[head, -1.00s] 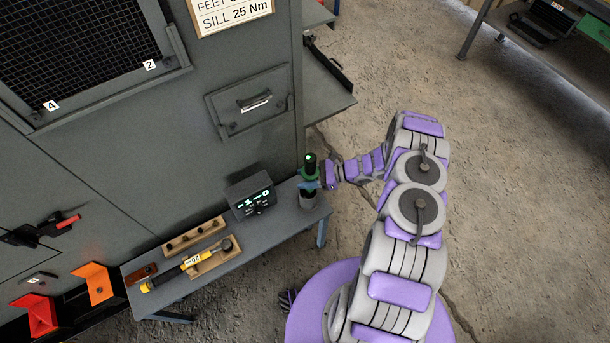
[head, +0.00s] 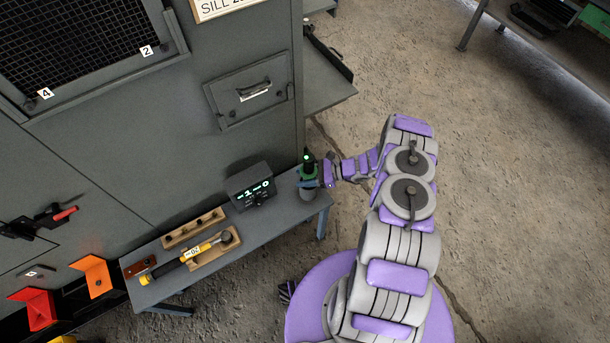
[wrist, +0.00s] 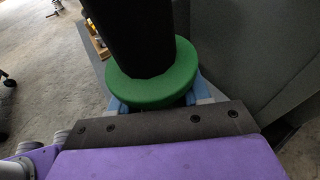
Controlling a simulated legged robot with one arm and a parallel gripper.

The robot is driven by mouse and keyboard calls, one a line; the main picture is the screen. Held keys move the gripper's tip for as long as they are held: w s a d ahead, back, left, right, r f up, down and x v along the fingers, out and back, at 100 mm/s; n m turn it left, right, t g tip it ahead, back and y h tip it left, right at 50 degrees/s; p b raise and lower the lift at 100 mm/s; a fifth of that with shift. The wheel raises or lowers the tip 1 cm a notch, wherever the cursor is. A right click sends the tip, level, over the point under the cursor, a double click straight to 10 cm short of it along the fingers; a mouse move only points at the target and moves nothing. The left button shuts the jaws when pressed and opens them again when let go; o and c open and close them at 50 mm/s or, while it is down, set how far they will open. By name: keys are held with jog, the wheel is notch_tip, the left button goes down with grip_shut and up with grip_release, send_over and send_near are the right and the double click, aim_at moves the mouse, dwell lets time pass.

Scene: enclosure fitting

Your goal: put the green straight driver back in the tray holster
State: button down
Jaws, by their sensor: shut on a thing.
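The green straight driver (head: 308,163) stands upright at the right end of the grey tray bench, a black body with a green collar. My gripper (head: 312,184) is shut on it from the right. In the wrist view the driver's green collar (wrist: 153,88) and black body (wrist: 128,35) fill the middle, with my gripper's blue fingers (wrist: 160,104) around it just below the collar. The grey holster cup (head: 307,195) is directly under the driver. The driver's lower end is hidden, and I cannot tell how deep it sits in the cup.
A display box (head: 251,187) stands close left of the driver. A yellow torque wrench (head: 193,256) and a wooden socket rack (head: 194,228) lie further left on the bench (head: 270,228). The grey cabinet (head: 190,110) rises behind. Open floor lies to the right.

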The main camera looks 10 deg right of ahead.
jog(key=shift+c, duration=2.2)
grip_release()
jog(key=shift+d, duration=0.15)
jog(key=p+v, duration=0.3)
jog(key=v, duration=1.4)
jog(key=shift+d, duration=0.15)
